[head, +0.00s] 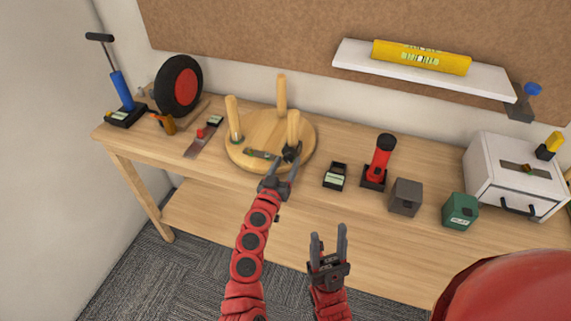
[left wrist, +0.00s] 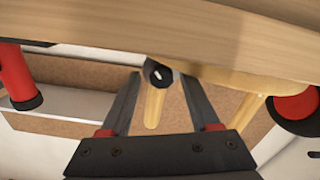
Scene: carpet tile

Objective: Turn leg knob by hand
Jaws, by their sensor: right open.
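A round wooden stool top (head: 245,155) lies on the workbench with several wooden legs pointing up. A black knob (head: 290,152) sits low by the right-hand leg (head: 293,128). My left gripper (head: 286,160) reaches to this knob from the front. In the left wrist view, which is upside down, the knob (left wrist: 158,73) shows between the spread fingers (left wrist: 163,80), with gaps on both sides. The leg (left wrist: 154,108) stands behind it. My right gripper (head: 328,235) is open and empty near the bench's front edge, apart from the stool.
A wheel (head: 180,85) stands left.

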